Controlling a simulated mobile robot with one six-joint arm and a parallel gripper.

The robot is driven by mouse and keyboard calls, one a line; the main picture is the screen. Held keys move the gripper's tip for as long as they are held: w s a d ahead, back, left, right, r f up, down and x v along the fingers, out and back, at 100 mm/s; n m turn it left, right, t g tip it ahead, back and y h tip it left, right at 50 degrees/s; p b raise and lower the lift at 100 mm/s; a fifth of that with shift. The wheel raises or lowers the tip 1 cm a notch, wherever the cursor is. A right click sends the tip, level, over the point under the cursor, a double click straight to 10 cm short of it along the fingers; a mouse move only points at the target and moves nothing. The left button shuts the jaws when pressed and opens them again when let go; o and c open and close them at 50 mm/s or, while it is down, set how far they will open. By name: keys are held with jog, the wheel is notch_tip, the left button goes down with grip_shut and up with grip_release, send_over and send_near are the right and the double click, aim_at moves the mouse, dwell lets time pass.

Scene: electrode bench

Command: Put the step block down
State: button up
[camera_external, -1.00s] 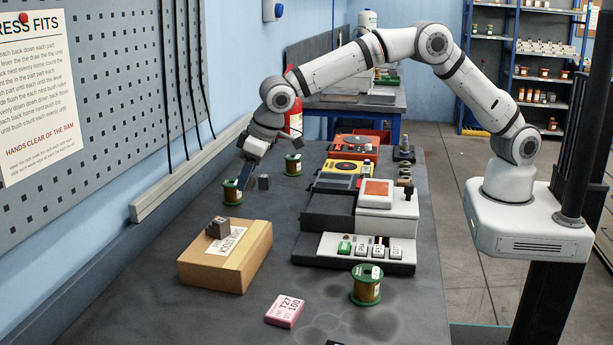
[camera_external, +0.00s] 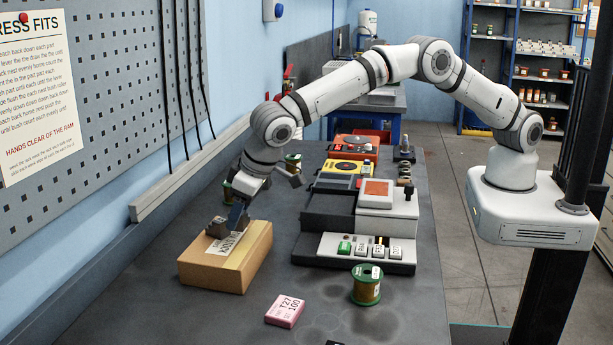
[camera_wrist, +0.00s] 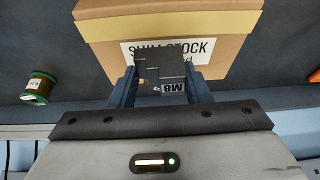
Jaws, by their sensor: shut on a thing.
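The step block (camera_external: 216,228) is a small dark grey block with a stepped shape. It is at the top of the cardboard box (camera_external: 215,277) in the external view. In the wrist view the step block (camera_wrist: 163,66) sits between the two blue fingers, with a white "M8" label towards me. My gripper (camera_wrist: 165,75) is shut on it; in the external view my gripper (camera_external: 228,222) reaches down over the box's back edge. I cannot tell whether the block touches the box top. The far finger is partly hidden in the external view.
The box carries a white "SHIM STOCK" label (camera_wrist: 188,50). A pink block (camera_external: 285,311) and a green-ended wire spool (camera_external: 366,285) stand in front on the bench. Bench left of the pink block is clear.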

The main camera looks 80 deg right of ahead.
aim_at(240, 224)
jog(key=shift+f, duration=1.5)
jog(key=o, duration=1.2)
